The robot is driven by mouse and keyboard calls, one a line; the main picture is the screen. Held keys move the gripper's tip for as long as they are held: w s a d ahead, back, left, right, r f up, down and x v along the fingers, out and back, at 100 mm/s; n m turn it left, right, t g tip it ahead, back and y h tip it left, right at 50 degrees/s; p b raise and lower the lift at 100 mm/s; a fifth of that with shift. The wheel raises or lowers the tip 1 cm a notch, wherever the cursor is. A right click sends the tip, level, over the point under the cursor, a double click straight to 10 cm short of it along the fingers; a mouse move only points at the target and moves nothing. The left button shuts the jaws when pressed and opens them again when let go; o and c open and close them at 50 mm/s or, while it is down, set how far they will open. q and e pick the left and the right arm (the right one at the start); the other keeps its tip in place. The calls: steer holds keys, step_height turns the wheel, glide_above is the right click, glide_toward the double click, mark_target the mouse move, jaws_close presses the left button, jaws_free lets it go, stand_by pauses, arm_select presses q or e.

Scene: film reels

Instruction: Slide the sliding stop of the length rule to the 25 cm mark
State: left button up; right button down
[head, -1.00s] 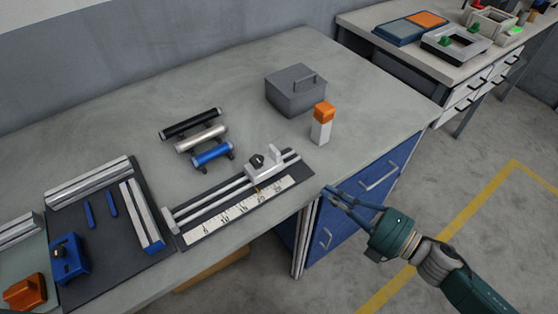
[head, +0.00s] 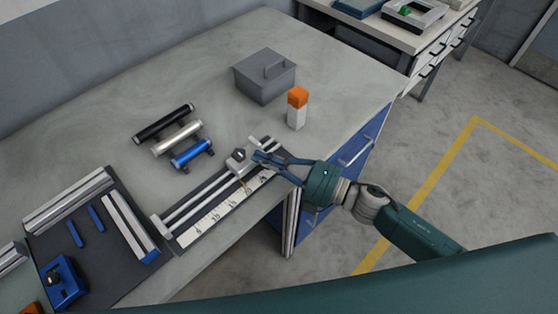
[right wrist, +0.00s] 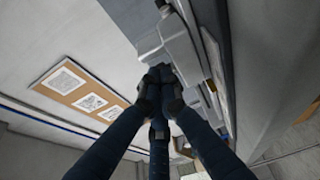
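The length rule lies along the front edge of the bench, with two silver rails and a white scale (head: 220,213) whose numbers are too small to read surely. The sliding stop (head: 240,163), a pale block with a dark knob, sits right of the rails' middle. A thin yellowish pointer hangs from it over the scale. My right gripper (head: 258,156) is at the stop's right side, its fingers pointing left; I cannot tell whether it touches. In the right wrist view its fingertips (right wrist: 160,84) are together with nothing visible between them, near the pale stop (right wrist: 181,49). My left gripper is not visible.
Black, silver and blue cylinders (head: 166,124) lie behind the rule. A dark tray (head: 95,270) with metal bars is to the left. The bench surface behind the rule is mostly clear.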

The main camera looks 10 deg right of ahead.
steer(key=shift+w+a, duration=0.3)
steer(key=shift+a, duration=0.1)
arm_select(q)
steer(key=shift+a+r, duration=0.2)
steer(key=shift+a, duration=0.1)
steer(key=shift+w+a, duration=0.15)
arm_select(e)
steer(key=w+d, duration=0.1)
steer(key=w+d+b, duration=0.1)
steer(key=d, duration=0.1)
steer(key=shift+w+d+f, duration=0.15)
steer(key=shift+w+d, duration=0.05)
steer(key=shift+w, duration=0.1)
steer(key=shift+w+d, duration=0.1)
steer(key=shift+d, duration=0.05)
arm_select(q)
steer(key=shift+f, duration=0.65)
